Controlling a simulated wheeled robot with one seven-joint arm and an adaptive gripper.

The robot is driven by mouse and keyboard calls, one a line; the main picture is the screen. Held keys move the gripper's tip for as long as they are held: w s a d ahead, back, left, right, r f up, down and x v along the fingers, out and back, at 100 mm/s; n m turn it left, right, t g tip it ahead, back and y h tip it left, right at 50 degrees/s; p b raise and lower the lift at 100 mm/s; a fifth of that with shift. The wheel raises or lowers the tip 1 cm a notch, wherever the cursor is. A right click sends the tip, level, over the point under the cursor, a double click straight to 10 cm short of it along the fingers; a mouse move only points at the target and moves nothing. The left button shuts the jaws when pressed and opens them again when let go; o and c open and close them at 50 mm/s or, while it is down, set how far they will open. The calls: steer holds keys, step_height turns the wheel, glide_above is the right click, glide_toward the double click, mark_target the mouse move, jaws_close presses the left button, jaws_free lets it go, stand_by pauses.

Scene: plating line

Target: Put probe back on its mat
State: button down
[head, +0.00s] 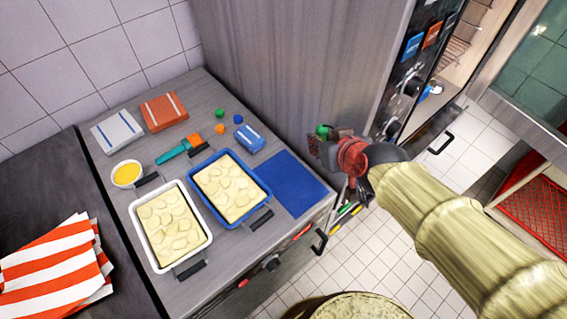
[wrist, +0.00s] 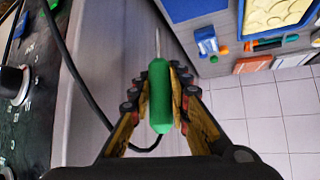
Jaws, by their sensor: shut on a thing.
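The probe (wrist: 159,95) has a green handle and a thin metal tip. My gripper (wrist: 160,102) is shut around its handle, one finger on each side, with the tip pointing away from my wrist. In the head view a bit of the green probe (head: 322,131) shows at my gripper (head: 326,148), in front of the tall grey cabinet. A black cable (wrist: 88,95) runs from near the handle's end up to the left. The plain blue mat (head: 288,184) lies empty at the counter's right end, below and left of my gripper; its corner shows in the wrist view (wrist: 186,9).
A blue-rimmed tray (head: 265,187) and a white-rimmed tray (head: 137,212) of sliced food stand left of the mat. The grey cabinet side (head: 290,80) rises behind it. A control panel with knobs (head: 409,85) is right of my gripper.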

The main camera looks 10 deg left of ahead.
steer(key=w+a+f, duration=0.1)
steer(key=a+f, duration=0.3)
steer(key=w+a+f+p, duration=0.1)
steer(key=w+a+f, duration=0.1)
steer(key=a+f, duration=0.2)
steer(key=w+a+f, duration=0.2)
steer(key=a+f, duration=0.2)
steer(key=f, duration=0.1)
steer(key=shift+a, duration=0.35)
steer(key=shift+r, duration=0.1)
steer(key=c, duration=2.1)
jaws_free()
steer(key=shift+f, duration=0.25)
steer(key=shift+c, duration=0.2)
steer(key=o, duration=0.5)
steer(key=shift+c, duration=0.2)
